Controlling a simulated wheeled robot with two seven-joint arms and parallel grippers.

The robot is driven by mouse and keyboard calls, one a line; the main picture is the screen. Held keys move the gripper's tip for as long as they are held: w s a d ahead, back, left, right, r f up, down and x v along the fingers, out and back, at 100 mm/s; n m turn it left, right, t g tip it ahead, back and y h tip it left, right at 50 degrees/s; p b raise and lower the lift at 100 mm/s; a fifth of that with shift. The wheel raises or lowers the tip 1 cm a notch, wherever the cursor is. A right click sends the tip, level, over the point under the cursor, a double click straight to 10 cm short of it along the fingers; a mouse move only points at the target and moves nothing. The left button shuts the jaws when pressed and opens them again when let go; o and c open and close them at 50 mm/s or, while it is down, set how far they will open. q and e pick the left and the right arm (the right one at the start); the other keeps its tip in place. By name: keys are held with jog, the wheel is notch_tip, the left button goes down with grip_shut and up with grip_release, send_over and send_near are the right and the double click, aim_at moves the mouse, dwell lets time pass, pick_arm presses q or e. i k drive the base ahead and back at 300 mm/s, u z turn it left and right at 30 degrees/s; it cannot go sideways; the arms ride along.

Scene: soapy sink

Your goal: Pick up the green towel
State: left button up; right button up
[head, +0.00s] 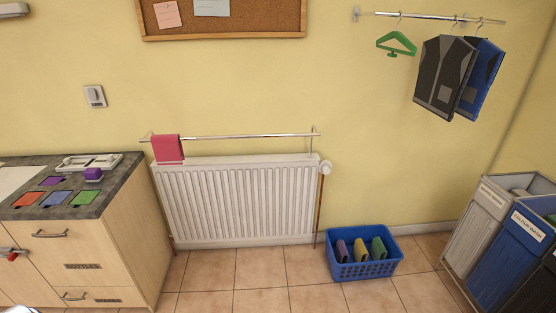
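A white radiator (240,205) stands left of the basket, with a pink towel (167,149) on the rail above. Laundry bins (480,222) stand at the right. A wooden counter unit (130,230) is at the left. The floor before the basket is clear.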

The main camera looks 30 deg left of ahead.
aim_at(378, 250)
jog(key=u, duration=0.25)
jog(key=i, duration=0.95)
jog(key=u, duration=0.35)
jog(key=i, duration=1.25)
jog(key=z, duration=0.15)
